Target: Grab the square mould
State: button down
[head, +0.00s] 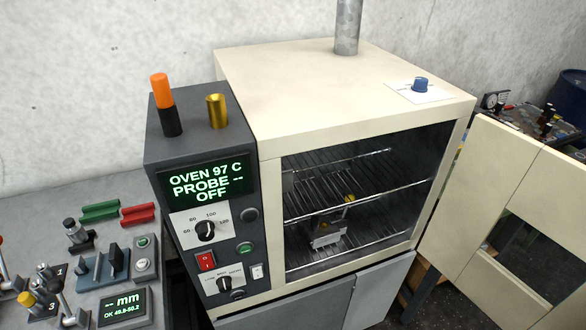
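A small grey blocky metal object (327,234), which looks like the square mould, sits inside the oven (345,95) on the lower wire rack. A thin upright part and a small yellow piece (349,199) show just above it; I cannot tell if they are joined to it. The upper wire rack crosses in front of part of this. The oven's front is open, with its cream door (520,210) swung out to the right. My gripper is not in view.
A grey control box (203,150) stands left of the oven; its display reads 97 C, probe blank, OFF. An orange-and-black cylinder (163,90) and a brass piece (216,110) stand on it. The left bench holds several levers, fixtures and a mm readout (124,308).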

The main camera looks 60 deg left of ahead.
aim_at(319, 232)
jog(key=u, duration=1.8)
jog(key=k, duration=0.45)
jog(key=u, duration=0.15)
jog(key=i, duration=0.4)
jog(key=u, duration=0.05)
